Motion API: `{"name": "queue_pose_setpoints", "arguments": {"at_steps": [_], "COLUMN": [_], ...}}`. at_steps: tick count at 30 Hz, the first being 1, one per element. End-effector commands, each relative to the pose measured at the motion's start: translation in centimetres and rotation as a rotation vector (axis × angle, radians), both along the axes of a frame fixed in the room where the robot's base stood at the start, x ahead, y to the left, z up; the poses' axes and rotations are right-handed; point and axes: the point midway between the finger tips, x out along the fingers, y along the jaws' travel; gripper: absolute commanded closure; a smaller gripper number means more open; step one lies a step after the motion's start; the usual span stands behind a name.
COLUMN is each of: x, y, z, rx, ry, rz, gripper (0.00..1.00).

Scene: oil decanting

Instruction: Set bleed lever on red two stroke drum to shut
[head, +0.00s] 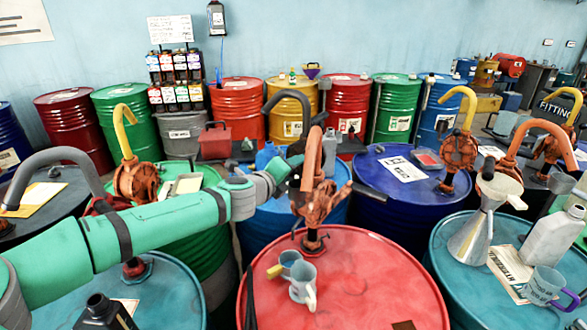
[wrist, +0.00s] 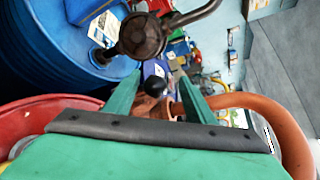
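The red drum (head: 345,290) stands front centre in the head view; its rim also shows at the left of the wrist view (wrist: 45,118). An orange-brown hand pump (head: 318,200) with a curved orange spout rises from it. My gripper (head: 290,172) is beside the pump's upper body, partly hidden by it. In the wrist view my gripper (wrist: 158,88) has its two green fingers apart. A black ball knob (wrist: 155,86) shows between the fingertips, with no clear contact. I cannot tell for sure whether this knob belongs to the bleed lever, or how the lever is set.
Two cups (head: 301,284) stand on the red drum's top. A teal drum (head: 450,250) at the right holds a funnel (head: 474,235), a white jug (head: 550,240) and a mug. A blue drum (head: 385,205) with another pump stands behind. The orange spout (wrist: 285,125) curves close to my gripper.

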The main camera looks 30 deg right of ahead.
Motion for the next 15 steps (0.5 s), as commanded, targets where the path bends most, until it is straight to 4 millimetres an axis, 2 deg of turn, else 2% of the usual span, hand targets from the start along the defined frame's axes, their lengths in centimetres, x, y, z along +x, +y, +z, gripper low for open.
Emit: {"name": "queue_pose_setpoints", "arguments": {"at_steps": [9,15], "x": [-3.4,-4.7], "y": [4.5,6.6], "z": [1.9,2.5], "rx": [-0.003,-0.003], "ry": [-0.003,-0.003], "rz": [-0.004,-0.004], "gripper": [0.54,0.54]}}
